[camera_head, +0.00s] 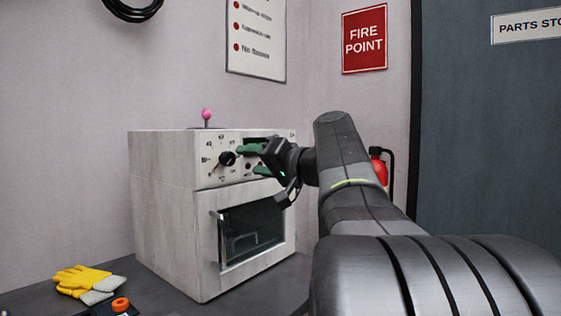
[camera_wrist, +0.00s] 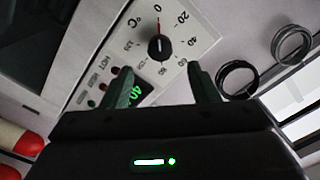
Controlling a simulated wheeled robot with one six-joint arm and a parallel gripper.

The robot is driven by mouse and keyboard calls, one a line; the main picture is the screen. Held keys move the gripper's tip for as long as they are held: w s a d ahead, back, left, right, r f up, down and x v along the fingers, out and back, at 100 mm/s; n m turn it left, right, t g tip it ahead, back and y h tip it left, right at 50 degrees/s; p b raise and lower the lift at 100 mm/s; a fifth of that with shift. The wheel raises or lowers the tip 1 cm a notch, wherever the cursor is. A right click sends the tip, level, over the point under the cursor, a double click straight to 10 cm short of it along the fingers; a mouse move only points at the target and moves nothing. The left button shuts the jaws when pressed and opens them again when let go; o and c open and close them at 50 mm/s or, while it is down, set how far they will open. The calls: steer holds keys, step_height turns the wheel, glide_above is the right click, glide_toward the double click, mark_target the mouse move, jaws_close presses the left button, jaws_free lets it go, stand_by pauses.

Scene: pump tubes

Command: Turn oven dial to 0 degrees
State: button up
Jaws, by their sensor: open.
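The oven dial (camera_head: 227,158) is a black knob on the white front panel of the oven (camera_head: 170,215). In the wrist view, the dial (camera_wrist: 159,47) has a pale line on it, and a red mark lies between it and the printed 0. I cannot tell which end of the pale line is the pointer. My gripper (camera_head: 248,160) is open, with green fingers, to the right of the dial in the head view. In the wrist view, my gripper (camera_wrist: 159,70) has its fingertips on either side of the dial's lower edge, with nothing between them.
A lit green display (camera_wrist: 120,85) beside the dial is partly hidden by a finger; its reading starts with 40. The oven door handle (camera_head: 217,241) sticks out below. A pink-topped lever (camera_head: 207,116) stands on the oven. Yellow gloves (camera_head: 85,280) lie at left.

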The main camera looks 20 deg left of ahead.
mark_target(231, 158)
steer(key=v, duration=0.6)
steer(key=shift+d, duration=0.1)
steer(key=x, duration=1.2)
steer(key=shift+a+b, duration=0.3)
steer(key=shift+b, duration=0.1)
steer(key=shift+w+a, duration=0.3)
steer(key=shift+a, duration=0.2)
steer(key=shift+d, duration=0.15)
